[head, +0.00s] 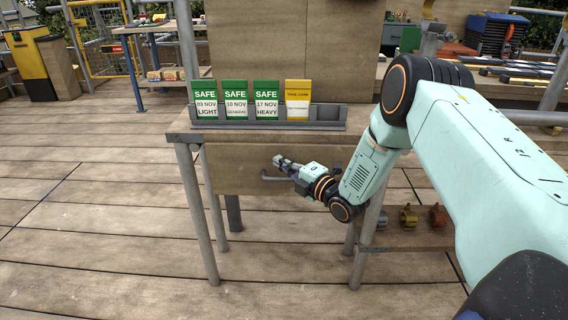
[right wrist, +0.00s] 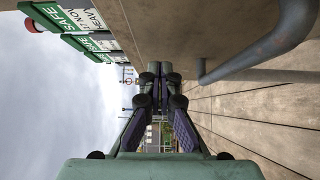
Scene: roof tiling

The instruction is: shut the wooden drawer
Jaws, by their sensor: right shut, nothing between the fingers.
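The wooden drawer (head: 228,168) sits under the top of a small table, its flat brown front facing me. Its front also fills the upper right of the right wrist view (right wrist: 205,30). A grey bar handle (head: 272,178) is on the front; in the right wrist view it is a bent grey pipe (right wrist: 265,48). My right gripper (head: 278,160) is shut and empty, close to the drawer front near the handle. I cannot tell whether it touches the wood. How far the drawer stands out is hard to judge. My left gripper is not in view.
A grey rack (head: 325,125) with green SAFE cards (head: 235,98) and a yellow card (head: 298,98) stands on the table top (head: 190,128). Metal pipe legs (head: 198,215) hold the table. Small clamps (head: 408,216) lie on a low shelf at right. The plank floor at left is clear.

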